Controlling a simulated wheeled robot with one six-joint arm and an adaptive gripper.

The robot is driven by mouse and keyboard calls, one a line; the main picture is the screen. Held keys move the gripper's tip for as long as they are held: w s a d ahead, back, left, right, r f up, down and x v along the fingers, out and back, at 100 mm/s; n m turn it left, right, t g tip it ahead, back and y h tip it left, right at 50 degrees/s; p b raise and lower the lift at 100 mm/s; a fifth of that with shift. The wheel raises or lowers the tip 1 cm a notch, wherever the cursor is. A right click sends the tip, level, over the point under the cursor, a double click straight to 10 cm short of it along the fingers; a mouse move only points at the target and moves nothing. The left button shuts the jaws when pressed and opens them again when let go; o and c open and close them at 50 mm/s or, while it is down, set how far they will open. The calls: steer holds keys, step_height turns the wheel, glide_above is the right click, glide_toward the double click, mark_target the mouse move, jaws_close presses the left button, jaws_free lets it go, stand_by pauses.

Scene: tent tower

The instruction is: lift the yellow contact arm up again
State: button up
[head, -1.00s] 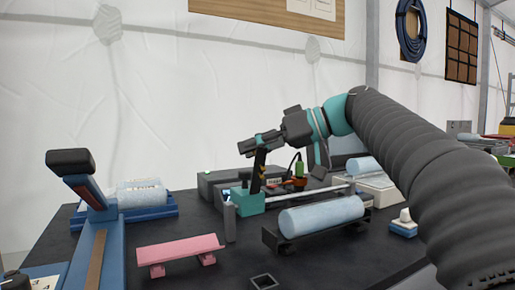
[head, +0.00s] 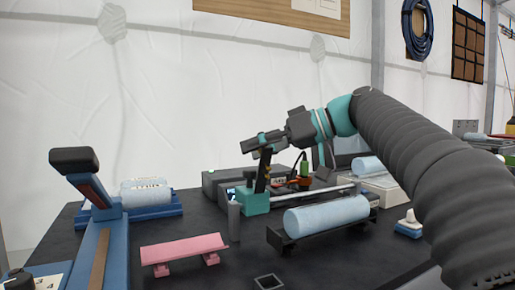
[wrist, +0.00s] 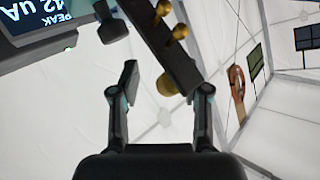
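A dark upright arm (head: 263,168) stands on a teal block (head: 252,202) on the bench. It looks black rather than yellow in the head view. In the wrist view a dark bar (wrist: 165,45) with brass knobs (wrist: 180,32) crosses the top middle, probably the same arm. My gripper (head: 264,145) is at the arm's upper end. In the wrist view my gripper (wrist: 163,85) has its fingers apart. A brass end (wrist: 167,86) shows between them, with a gap to the left finger. The bar partly hides the right fingertip.
A blue-white roll (head: 326,215) lies on a black cradle in front. A display (wrist: 40,18) shows in the wrist view.

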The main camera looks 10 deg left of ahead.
steer(key=v, duration=1.2)
steer(key=shift+c, duration=0.2)
